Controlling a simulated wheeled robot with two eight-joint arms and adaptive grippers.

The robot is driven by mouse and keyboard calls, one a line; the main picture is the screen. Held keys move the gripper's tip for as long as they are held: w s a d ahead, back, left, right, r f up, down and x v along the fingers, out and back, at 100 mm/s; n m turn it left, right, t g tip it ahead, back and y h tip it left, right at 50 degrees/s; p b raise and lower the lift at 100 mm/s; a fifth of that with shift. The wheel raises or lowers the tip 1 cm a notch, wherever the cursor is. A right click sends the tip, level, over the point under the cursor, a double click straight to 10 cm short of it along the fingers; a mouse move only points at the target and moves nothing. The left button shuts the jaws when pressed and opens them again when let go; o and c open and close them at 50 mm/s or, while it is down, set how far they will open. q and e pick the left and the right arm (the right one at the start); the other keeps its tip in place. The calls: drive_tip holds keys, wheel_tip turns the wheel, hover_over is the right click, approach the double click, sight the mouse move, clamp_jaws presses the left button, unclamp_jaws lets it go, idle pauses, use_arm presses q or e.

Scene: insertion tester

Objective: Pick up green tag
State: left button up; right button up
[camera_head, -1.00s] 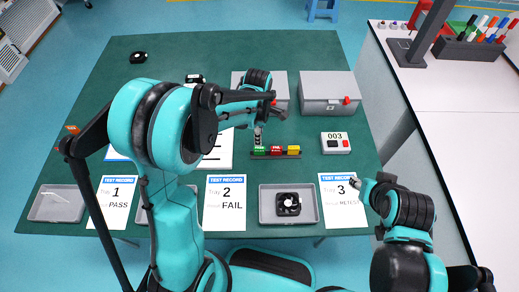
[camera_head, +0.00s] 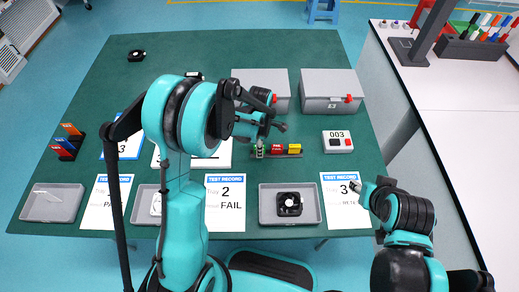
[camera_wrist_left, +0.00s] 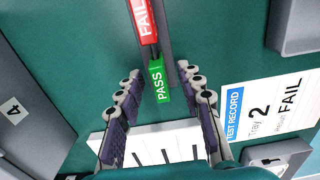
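The green PASS tag (camera_wrist_left: 159,84) stands at the near end of a dark rack (camera_head: 290,155), in line with a red FAIL tag (camera_head: 277,149) and a yellow tag (camera_head: 295,149). In the head view the green tag (camera_head: 259,153) is partly hidden by my left gripper (camera_head: 259,146). In the wrist view my left gripper (camera_wrist_left: 159,71) is open, with one finger on each side of the green tag and a visible gap to each. My right gripper (camera_head: 356,186) is over the Tray 3 record sheet, too small to read as open or shut.
A white box with 003 (camera_head: 337,141) stands right of the rack. Grey boxes (camera_head: 331,91) stand behind it. Grey trays (camera_head: 52,203) and record sheets (camera_head: 226,203) line the front. Another tag rack (camera_head: 66,143) is at left. The green mat's back left is mostly clear.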

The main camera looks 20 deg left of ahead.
use_arm(q)
drive_tip(key=c, duration=0.7)
